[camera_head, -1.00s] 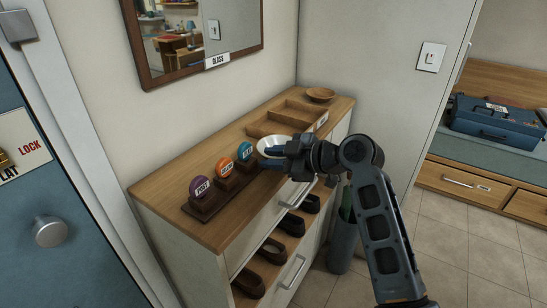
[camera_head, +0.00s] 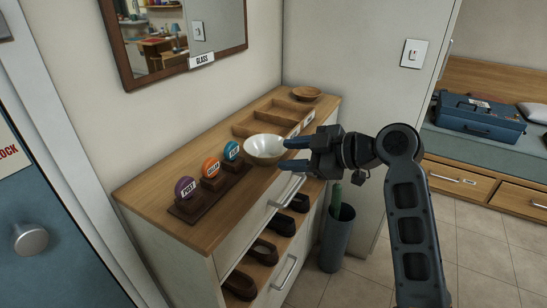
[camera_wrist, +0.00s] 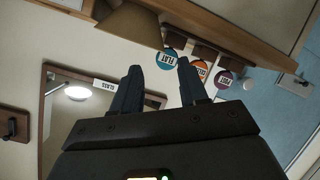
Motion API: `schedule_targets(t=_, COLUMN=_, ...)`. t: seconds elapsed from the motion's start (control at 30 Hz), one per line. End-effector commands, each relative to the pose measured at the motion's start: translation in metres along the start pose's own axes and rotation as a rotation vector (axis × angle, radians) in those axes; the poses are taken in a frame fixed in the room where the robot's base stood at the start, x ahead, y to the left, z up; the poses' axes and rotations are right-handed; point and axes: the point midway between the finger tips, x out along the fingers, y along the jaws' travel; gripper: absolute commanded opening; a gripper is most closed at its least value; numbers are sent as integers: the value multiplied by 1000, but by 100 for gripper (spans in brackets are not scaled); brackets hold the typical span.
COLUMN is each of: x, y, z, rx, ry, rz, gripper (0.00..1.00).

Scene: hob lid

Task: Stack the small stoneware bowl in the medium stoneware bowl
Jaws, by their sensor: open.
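A pale stoneware bowl (camera_head: 262,150) stands upright on the wooden cabinet top, near its front edge, beside the row of round labelled signs. I cannot tell whether a second bowl sits inside it, nor its size class. My gripper (camera_head: 284,154) is just right of the bowl, fingers pointing left at its rim, open with nothing between them. In the wrist view, which is tilted over, a tan bowl-like shape (camera_wrist: 128,28) lies beyond the open fingertips (camera_wrist: 160,65), apart from them. No other pale bowl shows in the head view.
Purple (camera_head: 186,188), orange (camera_head: 211,167) and blue (camera_head: 231,151) signs stand on dark blocks left of the bowl. Behind are a divided wooden tray (camera_head: 262,117) and a shallow wooden bowl (camera_head: 307,94). A mirror (camera_head: 183,35) hangs above. A grey bin (camera_head: 338,238) stands beside the cabinet.

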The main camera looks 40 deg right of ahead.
Motion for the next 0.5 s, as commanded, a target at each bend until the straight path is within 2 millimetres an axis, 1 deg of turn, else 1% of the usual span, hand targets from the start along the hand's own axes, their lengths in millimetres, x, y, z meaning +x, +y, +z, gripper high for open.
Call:
schedule_targets(t=0.03, x=-8, y=0, z=1, rx=0, ry=0, rz=4, gripper=43)
schedule_targets(t=0.1, x=-18, y=1, z=1, rx=0, ry=0, rz=3, gripper=43)
schedule_targets(t=0.2, x=-26, y=0, z=0, rx=0, ry=1, rz=1, gripper=43)
schedule_targets(t=0.33, x=-32, y=0, z=0, rx=0, ry=1, rz=1, gripper=43)
schedule_targets(t=0.5, x=-32, y=0, z=0, rx=1, ry=0, rz=0, gripper=43)
